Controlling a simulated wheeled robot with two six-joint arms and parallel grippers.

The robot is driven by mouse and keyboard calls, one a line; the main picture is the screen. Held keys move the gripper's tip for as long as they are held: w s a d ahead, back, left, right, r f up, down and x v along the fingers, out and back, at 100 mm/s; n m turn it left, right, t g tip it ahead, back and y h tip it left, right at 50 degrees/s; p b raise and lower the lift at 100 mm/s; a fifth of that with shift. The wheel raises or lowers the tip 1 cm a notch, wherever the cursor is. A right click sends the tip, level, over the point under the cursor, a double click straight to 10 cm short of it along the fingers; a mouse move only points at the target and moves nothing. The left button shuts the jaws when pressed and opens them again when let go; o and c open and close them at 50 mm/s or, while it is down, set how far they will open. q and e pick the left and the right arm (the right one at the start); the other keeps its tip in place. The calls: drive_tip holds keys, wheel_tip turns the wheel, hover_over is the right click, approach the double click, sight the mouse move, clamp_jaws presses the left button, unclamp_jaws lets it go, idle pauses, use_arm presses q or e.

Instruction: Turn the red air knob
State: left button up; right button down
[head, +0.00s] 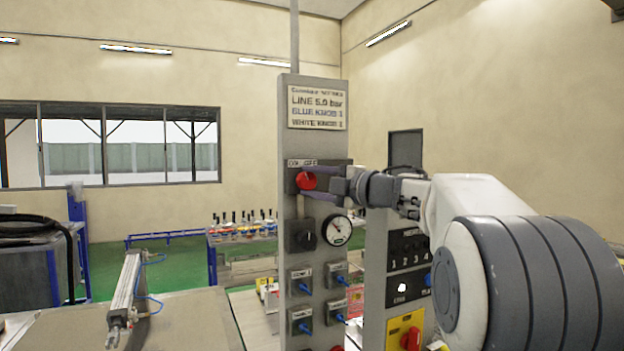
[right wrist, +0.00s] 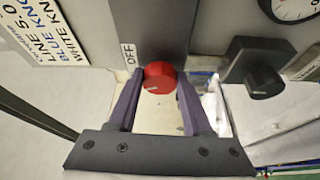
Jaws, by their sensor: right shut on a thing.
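The red air knob (head: 307,181) is on a dark plate near the top of the grey panel post, under a small label. In the right wrist view the red knob (right wrist: 158,77) sits between my fingertips, with a pale mark on its face. My right gripper (head: 318,182) reaches in from the right at the knob. In the right wrist view its two purple fingers (right wrist: 159,92) are closed on the knob's sides. The label "OFF" shows beside the knob's plate. My left gripper is not in view.
A black knob (head: 301,235) and a round gauge (head: 337,231) sit just below the red knob. Several blue-levered valves are lower on the post. A second grey panel (head: 377,280) with switches stands to the right.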

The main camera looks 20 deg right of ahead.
drive_tip(key=shift+r+n+g+h+p, duration=0.15)
drive_tip(key=shift+n+g+p, duration=0.25)
drive_tip(key=shift+n, duration=0.6)
drive_tip(key=shift+f+n+g+h+p, duration=0.15)
drive_tip(key=shift+n+g+p, duration=0.25)
drive_tip(key=shift+n, duration=0.6)
drive_tip(key=shift+c, duration=1.6)
unclamp_jaws()
drive_tip(key=shift+r, duration=0.1)
drive_tip(key=b+v, duration=0.4)
drive_tip(key=v, duration=0.6)
drive_tip(key=shift+s, duration=0.25)
